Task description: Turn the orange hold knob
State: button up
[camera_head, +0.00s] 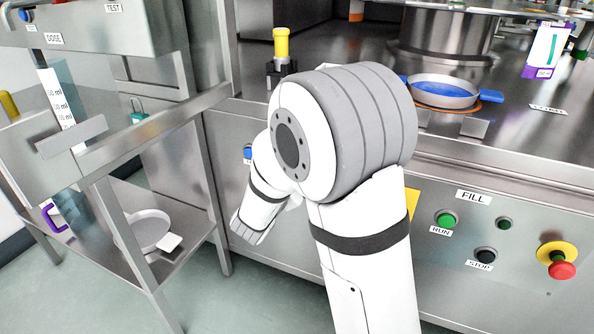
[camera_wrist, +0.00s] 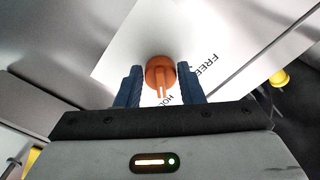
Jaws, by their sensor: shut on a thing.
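The orange hold knob (camera_wrist: 160,72) shows in the wrist view on a white plate lettered "FREE" and, partly covered, "HO…". A lighter orange pointer ridge on it points down in the picture, toward my gripper. My gripper (camera_wrist: 159,86) has its two dark blue fingers on either side of the knob and is shut on it. In the head view the knob and the fingers are hidden behind my arm.
The steel panel carries a green RUN button (camera_head: 445,219), a black STOP button (camera_head: 486,255) and a red emergency button (camera_head: 561,270). A blue-handled pan (camera_head: 443,92) sits on the counter above. A steel rack (camera_head: 207,190) stands close on the left.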

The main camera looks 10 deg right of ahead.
jog(key=shift+s+d+f, duration=0.1)
jog(key=o, duration=1)
jog(key=p+v, duration=0.2)
jog(key=v, duration=0.6)
